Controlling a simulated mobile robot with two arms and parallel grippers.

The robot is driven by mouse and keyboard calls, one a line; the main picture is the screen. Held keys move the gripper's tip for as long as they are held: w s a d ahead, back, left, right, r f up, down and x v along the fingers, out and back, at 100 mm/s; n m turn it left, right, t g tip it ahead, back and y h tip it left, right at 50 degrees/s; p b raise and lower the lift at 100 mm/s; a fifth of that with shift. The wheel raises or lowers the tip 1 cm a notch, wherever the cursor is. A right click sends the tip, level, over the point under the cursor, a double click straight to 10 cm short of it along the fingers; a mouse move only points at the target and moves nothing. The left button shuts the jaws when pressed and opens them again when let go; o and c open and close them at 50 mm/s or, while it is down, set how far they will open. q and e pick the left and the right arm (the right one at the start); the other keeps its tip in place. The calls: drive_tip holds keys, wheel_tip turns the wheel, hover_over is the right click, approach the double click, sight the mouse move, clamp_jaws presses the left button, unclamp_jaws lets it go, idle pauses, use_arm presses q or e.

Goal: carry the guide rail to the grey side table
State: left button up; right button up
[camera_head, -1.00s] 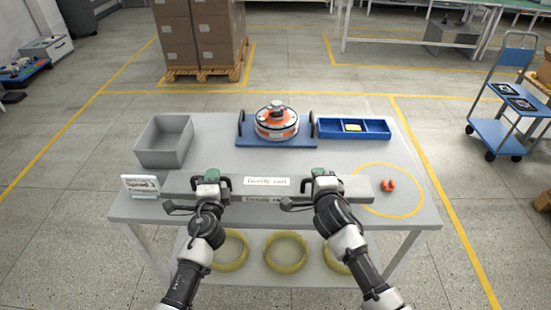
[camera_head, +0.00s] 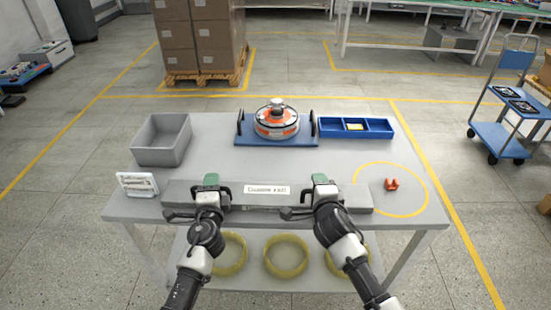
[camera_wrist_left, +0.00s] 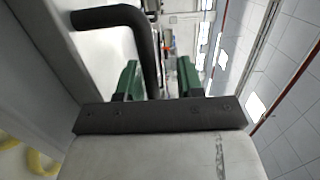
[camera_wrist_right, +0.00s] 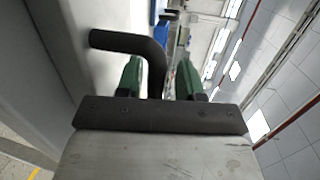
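The guide rail (camera_head: 300,196) is a long grey bar with a white label on top and a dark handle near each end. It lies along the near edge of the grey table (camera_head: 250,166) and looks level. My left gripper (camera_head: 211,181) is at its left handle and my right gripper (camera_head: 320,181) at its right handle. In the left wrist view the handle (camera_wrist_left: 148,45) passes between the spread green fingers with a gap beside it. The right wrist view shows the same around its handle (camera_wrist_right: 155,65). The rail's underside is hidden.
A grey bin (camera_head: 161,140), a blue board (camera_head: 250,140) with an orange-and-white motor, and a blue divided tray (camera_head: 330,133) stand at the back. A small sign (camera_head: 137,184) is left; a red part (camera_head: 391,184) sits in a yellow circle at right. A blue cart (camera_head: 500,138) stands farther right.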

drive_tip(key=shift+r, duration=0.1)
use_arm(q)
drive_tip(key=shift+s+f, duration=0.15)
drive_tip(key=shift+s, duration=0.45)
drive_tip(key=s, duration=1.1)
drive_tip(key=shift+d, duration=0.3)
use_arm(e)
drive_tip(key=s+r, duration=0.2)
drive_tip(key=s, duration=0.9)
drive_tip(key=shift+s+d+r, duration=0.2)
drive_tip(key=shift+s+d, duration=0.15)
drive_tip(key=shift+s, duration=0.05)
